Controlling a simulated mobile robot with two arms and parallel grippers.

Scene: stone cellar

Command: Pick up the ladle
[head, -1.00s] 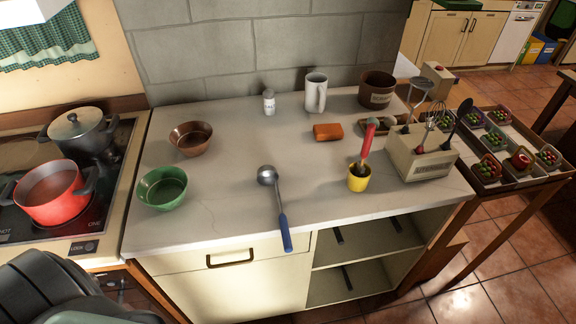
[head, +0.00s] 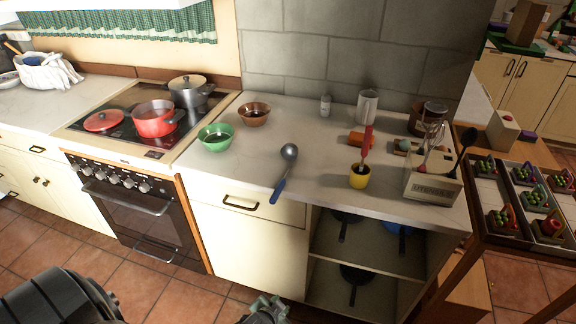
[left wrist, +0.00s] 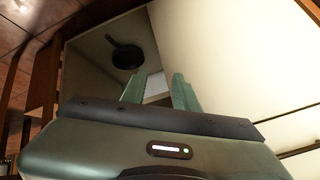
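The ladle (head: 287,160) lies on the pale counter (head: 322,178) in the head view. Its grey metal bowl points to the back, and its blue handle (head: 278,190) reaches over the front edge. My left gripper (head: 269,304) shows at the bottom of the head view, in front of and below the counter, apart from the ladle. In the left wrist view its two green fingers (left wrist: 158,90) are spread with nothing between them, facing the cabinet front. The ladle does not show in that view. My right gripper is not in view.
A green bowl (head: 215,138) and a brown bowl (head: 254,114) stand left of the ladle. A yellow cup (head: 359,177) and a utensil box (head: 432,188) stand to its right. The open shelves (head: 375,262) below hold dark pans. Counter around the ladle is clear.

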